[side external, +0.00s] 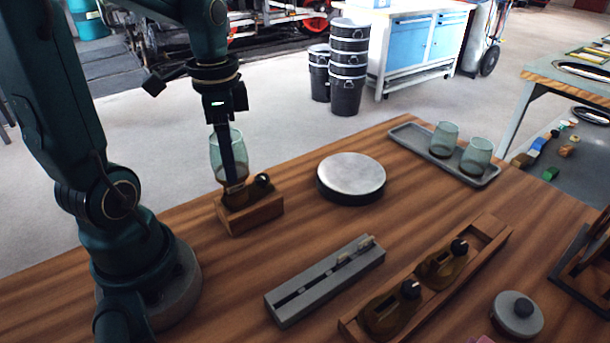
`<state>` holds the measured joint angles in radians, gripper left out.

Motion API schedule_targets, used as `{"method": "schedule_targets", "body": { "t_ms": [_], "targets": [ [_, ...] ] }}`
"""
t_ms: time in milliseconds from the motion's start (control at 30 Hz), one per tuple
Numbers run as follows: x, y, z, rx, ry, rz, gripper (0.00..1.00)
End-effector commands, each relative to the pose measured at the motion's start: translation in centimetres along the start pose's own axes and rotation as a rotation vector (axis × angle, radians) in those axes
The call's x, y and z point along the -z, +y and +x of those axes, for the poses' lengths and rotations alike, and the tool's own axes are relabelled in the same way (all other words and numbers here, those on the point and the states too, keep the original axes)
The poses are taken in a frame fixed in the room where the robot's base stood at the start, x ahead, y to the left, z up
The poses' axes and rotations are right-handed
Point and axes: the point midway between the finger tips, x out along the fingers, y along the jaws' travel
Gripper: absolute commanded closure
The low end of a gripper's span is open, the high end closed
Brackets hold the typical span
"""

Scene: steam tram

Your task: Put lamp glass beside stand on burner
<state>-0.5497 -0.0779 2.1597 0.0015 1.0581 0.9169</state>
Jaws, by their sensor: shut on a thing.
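A clear greenish lamp glass (215,153) stands upright at my gripper (232,178). My gripper points down and is shut on the glass, with a dark finger crossing in front of it. Just below is a brass-brown burner with a black knob (262,180), set in a small wooden stand (252,213). The glass's lower end is at the burner's top. The finger hides part of this, so I cannot tell whether it is fully seated. Two similar glasses (444,138) (475,156) stand in a grey tray (408,134) at the back right.
A round grey-topped disc (351,172) lies right of the stand. In front are a grey slotted block (322,284) and a wooden rack (487,238) holding two burners (442,267) (388,312). A round grey lidded piece (517,314) is at front right. Bare wood lies between them.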

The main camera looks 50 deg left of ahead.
Motion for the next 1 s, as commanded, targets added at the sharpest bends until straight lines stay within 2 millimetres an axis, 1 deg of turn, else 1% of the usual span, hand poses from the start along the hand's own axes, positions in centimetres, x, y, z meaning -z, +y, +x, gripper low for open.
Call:
{"method": "schedule_targets", "body": {
  "t_ms": [167,1000],
  "targets": [
    [0.0,0.0,0.1,-0.001,0.000,0.000,0.90],
    [0.0,0.0,2.1,-0.001,-0.001,0.000,0.90]
  ]
}}
